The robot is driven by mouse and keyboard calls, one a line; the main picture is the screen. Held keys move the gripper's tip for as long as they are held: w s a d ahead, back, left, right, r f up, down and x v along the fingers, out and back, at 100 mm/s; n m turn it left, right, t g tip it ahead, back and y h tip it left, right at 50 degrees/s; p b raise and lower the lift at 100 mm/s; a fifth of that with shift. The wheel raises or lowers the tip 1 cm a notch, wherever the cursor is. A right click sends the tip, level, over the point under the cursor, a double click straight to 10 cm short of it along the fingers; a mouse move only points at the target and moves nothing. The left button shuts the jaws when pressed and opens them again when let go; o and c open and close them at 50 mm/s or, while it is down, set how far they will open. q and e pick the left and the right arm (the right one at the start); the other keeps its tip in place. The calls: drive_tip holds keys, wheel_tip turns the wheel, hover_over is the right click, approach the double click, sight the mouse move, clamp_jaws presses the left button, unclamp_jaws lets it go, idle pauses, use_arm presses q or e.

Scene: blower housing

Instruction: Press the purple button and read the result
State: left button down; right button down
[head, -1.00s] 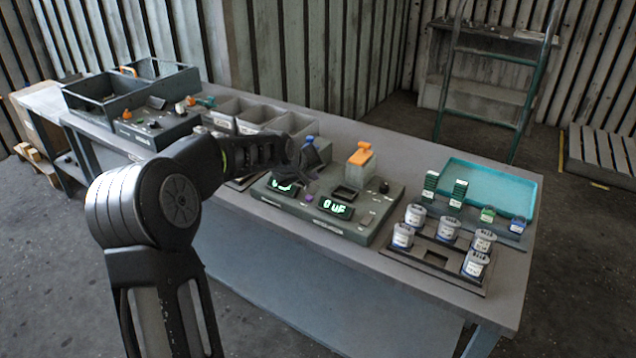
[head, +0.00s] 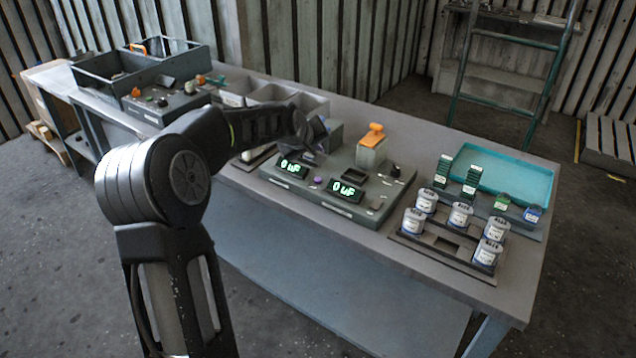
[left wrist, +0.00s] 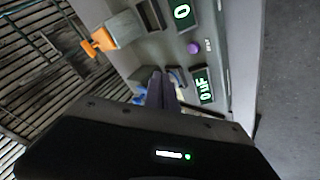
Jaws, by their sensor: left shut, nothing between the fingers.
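The grey tester box (head: 300,195) stands on the table with a small purple button (head: 318,181) between two lit displays. The left display (head: 291,168) and the right display (head: 347,190) both appear to read "0 uF". My left gripper (head: 314,148) is above the back left part of the box, apart from the purple button. In the left wrist view its fingers (left wrist: 163,86) are shut and empty, and the purple button (left wrist: 193,48) shows beyond and to the right of them. My right gripper is out of view.
An orange-topped block (head: 371,146) stands on the box's back side. A rack (head: 436,258) of several labelled cans and a teal tray (head: 500,177) are to the right. Grey bins (head: 285,95) are behind my left arm.

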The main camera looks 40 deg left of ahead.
use_arm(q)
drive_tip(key=b, duration=0.2)
hover_over(317, 181)
wheel_tip(317, 181, down, 4)
drive_tip(key=shift+f, duration=0.1)
drive_tip(key=shift+f+b, duration=0.8)
drive_tip(key=shift+f, duration=0.05)
idle(1.2)
drive_tip(key=shift+f+b, duration=0.4)
drive_tip(key=shift+b, duration=0.1)
drive_tip(key=shift+f+b, duration=0.4)
drive_tip(key=shift+f, duration=0.05)
idle(0.4)
idle(0.4)
drive_tip(key=shift+r+p, duration=0.5)
drive_tip(key=shift+r, duration=0.35)
